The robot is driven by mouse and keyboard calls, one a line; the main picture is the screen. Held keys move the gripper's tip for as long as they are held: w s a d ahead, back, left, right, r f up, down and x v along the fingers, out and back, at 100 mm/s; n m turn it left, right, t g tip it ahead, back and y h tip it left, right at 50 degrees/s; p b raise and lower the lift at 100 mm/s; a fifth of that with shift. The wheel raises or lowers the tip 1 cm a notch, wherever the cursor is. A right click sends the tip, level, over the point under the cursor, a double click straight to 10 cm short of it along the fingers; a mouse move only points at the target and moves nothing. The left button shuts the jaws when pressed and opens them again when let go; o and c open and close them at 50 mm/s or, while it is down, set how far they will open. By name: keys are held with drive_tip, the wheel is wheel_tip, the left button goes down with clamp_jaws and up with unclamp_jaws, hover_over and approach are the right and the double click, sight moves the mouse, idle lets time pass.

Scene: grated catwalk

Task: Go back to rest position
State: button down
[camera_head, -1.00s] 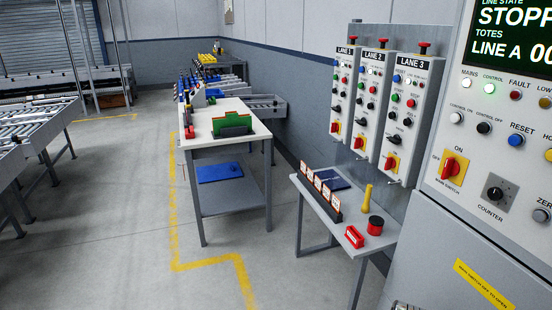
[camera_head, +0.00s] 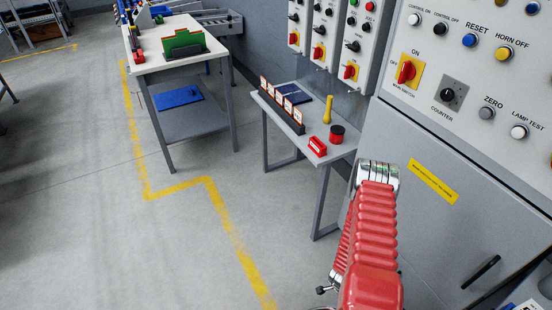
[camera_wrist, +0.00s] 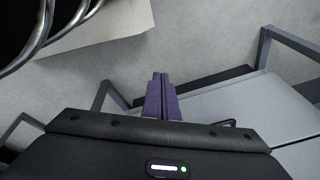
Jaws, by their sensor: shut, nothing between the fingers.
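My gripper (camera_wrist: 160,97) shows in the wrist view as two dark purple fingers pressed together, with nothing between them. Grey floor and pale grey metal surfaces with a frame lie beyond the fingertips. In the head view my red ribbed arm (camera_head: 374,235) stands at the lower right, in front of the control cabinet. The gripper itself cannot be made out in the head view.
The grey control cabinet (camera_head: 400,140) fills the right side. A small grey table (camera_head: 312,140) holds a card rack (camera_head: 283,104), a red block (camera_head: 317,146), a red-black cylinder (camera_head: 337,134) and a yellow handle (camera_head: 328,110). A white workbench (camera_head: 160,52) stands farther back.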

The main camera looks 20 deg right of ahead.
drive_tip(key=w+a+r+n+y, duration=0.1)
drive_tip(key=w+a+r+n, duration=0.25)
drive_tip(key=r, duration=0.65)
drive_tip(key=w+a+r+n+y, duration=0.25)
drive_tip(key=a+r+n, duration=0.2)
drive_tip(key=r, duration=0.65)
drive_tip(key=w+a+r+n+y, duration=0.1)
drive_tip(key=w+a+r+n, duration=0.25)
drive_tip(key=r, duration=0.65)
drive_tip(key=s+a+r+n+t, duration=0.1)
drive_tip(key=s+a+r+n, duration=0.2)
drive_tip(key=r, duration=0.9)
drive_tip(key=s+a+r+n+t+h, duration=0.1)
drive_tip(key=a+r, duration=0.5)
drive_tip(key=r, duration=0.7)
drive_tip(key=s+a+r+n+t, duration=0.3)
drive_tip(key=s+a+r+n, duration=0.2)
drive_tip(key=r, duration=0.8)
drive_tip(key=shift+s+r+n, duration=0.15)
drive_tip(key=shift+s+n, duration=0.3)
drive_tip(key=shift+n, duration=0.2)
drive_tip(key=shift+a, duration=0.1)
